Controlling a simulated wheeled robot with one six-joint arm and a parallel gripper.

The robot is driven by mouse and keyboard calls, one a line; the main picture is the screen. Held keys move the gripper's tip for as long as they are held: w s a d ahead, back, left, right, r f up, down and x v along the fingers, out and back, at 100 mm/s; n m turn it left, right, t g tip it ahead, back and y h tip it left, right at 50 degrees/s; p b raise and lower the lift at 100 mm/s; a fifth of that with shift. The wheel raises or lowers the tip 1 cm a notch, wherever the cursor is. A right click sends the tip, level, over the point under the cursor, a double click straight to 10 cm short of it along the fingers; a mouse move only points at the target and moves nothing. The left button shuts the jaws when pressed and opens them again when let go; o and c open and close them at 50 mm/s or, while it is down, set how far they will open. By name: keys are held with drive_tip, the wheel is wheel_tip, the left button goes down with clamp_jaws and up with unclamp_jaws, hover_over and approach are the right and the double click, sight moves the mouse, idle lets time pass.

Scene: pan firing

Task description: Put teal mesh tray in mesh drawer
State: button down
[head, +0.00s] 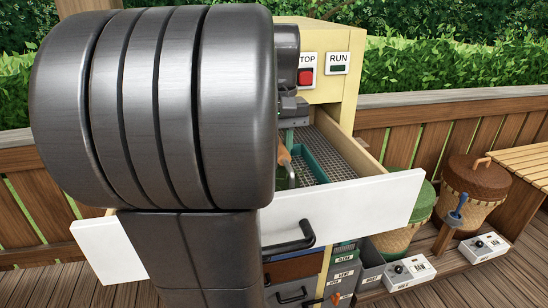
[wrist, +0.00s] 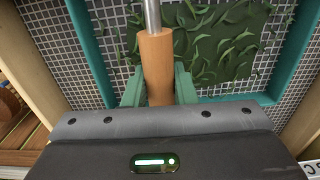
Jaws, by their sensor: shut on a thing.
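The open mesh drawer (head: 345,156) has a white front, pale wooden sides and a grey mesh floor. The teal mesh tray (head: 318,166) is inside the drawer's outline, at its left part; my arm hides much of it. In the wrist view its teal rim (wrist: 92,50) surrounds mesh and a dark green patch with leaves (wrist: 225,45). My gripper (wrist: 157,88) is shut on a wooden handle (wrist: 156,55) with a metal rod, over the tray's near side. I cannot tell whether the rod joins the tray, or whether the tray rests on the drawer floor.
The cream cabinet (head: 343,88) carries STOP and RUN buttons. Below the mesh drawer are a brown drawer and labelled grey bins (head: 345,272). Drums (head: 473,190) and white switch boxes (head: 484,246) stand at the right. The white drawer front (head: 350,208) juts forward.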

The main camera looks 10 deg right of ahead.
wheel_tip(320, 180, down, 2)
drive_tip(key=shift+f, duration=0.25)
drive_tip(key=c, duration=1.2)
unclamp_jaws()
drive_tip(key=shift+r, duration=0.1)
wheel_tip(320, 180, up, 12)
drive_tip(key=shift+f, duration=0.1)
